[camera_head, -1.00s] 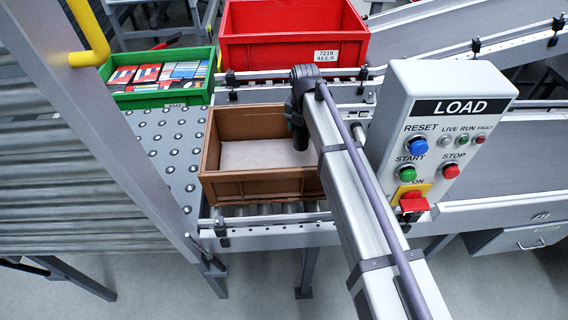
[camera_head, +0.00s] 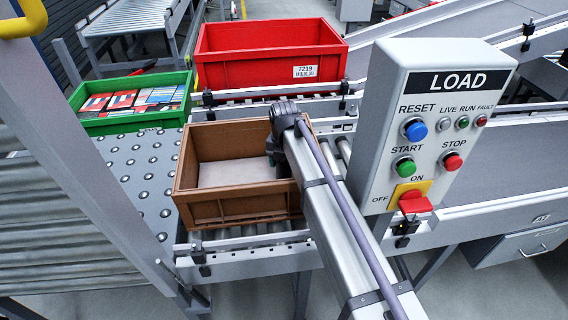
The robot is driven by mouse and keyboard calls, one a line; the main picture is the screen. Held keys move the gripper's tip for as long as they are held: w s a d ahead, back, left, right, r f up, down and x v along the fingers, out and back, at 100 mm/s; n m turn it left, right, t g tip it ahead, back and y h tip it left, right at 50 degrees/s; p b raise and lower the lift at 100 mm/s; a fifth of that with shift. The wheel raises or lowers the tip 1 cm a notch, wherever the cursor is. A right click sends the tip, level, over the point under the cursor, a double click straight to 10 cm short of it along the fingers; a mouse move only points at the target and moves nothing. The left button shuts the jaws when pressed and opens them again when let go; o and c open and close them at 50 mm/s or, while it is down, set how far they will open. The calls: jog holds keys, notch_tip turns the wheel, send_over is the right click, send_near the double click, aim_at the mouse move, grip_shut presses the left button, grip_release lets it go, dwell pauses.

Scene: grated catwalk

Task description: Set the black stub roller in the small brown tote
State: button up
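The small brown tote (camera_head: 238,213) stands on the roller conveyor left of the control box. Its visible floor is covered by a flat pale surface, and its right end is hidden behind my arm. My arm reaches over the tote's right side, with its dark wrist joint (camera_head: 285,116) above the rim. A dark part of my arm's end hangs at the tote's right inner side, mostly hidden behind the arm link. My gripper's fingers cannot be made out. I cannot make out the black stub roller.
A red tote (camera_head: 270,58) labelled 7219 stands behind the brown one. A green tote (camera_head: 135,121) with colourful flat items is at the back left, beside a ball-transfer table (camera_head: 140,180). The LOAD control box (camera_head: 435,130) stands close to the right of my arm.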

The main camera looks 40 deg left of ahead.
jog(key=o, duration=0.3)
jog(key=shift+o, duration=0.2)
jog(key=shift+r, duration=0.1)
notch_tip(320, 180, up, 12)
jog(key=p, duration=1.2)
jog(key=shift+r+p, duration=0.25)
jog(key=shift+p, duration=0.05)
jog(key=shift+f, duration=0.15)
